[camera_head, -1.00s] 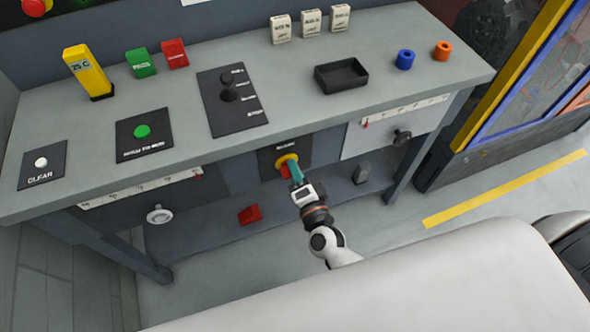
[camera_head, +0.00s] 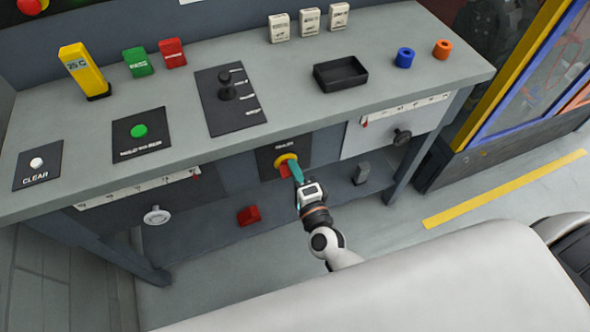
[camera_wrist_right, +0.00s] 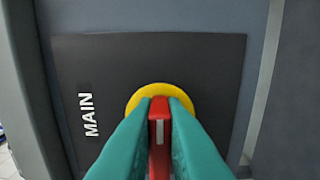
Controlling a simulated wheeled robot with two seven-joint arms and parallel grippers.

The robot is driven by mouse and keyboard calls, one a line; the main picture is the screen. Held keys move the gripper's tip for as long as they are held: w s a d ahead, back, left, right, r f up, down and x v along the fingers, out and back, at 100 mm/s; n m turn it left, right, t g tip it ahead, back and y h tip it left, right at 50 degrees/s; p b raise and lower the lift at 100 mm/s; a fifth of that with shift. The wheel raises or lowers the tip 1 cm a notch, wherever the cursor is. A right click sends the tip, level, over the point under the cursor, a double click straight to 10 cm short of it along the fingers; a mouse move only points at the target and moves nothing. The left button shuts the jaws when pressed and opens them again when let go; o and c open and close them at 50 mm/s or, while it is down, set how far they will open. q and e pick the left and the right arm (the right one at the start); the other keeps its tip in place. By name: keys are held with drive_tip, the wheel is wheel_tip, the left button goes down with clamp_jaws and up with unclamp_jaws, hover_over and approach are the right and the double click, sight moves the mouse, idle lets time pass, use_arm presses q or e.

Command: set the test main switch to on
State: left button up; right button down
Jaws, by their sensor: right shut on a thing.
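The main switch has a red handle on a round yellow plate (camera_head: 285,160), set on a dark panel under the bench top. In the right wrist view the red handle (camera_wrist_right: 160,130) stands between my right gripper's two teal fingers (camera_wrist_right: 160,105), in front of the yellow plate (camera_wrist_right: 147,92). The handle runs up and down in that view, parallel to the sideways label MAIN (camera_wrist_right: 89,115). My right gripper (camera_head: 297,171) is shut on the handle. In the head view its fingers partly hide the switch. My left gripper is not in view.
A handwheel and slider scale flank the switch on each side: a light handwheel (camera_head: 157,215) at left, a dark one (camera_head: 402,137) at right. A red block (camera_head: 248,215) and a grey block (camera_head: 361,174) are on the lower shelf. A black tray (camera_head: 341,74) stands on the bench.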

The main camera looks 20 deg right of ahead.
drive_tip(key=c, duration=1.5)
unclamp_jaws()
drive_tip(key=shift+s, duration=0.15)
drive_tip(key=s, duration=1.1)
drive_tip(key=shift+s+d+p, duration=0.2)
drive_tip(key=shift+s+p, duration=0.15)
drive_tip(key=shift+s, duration=0.05)
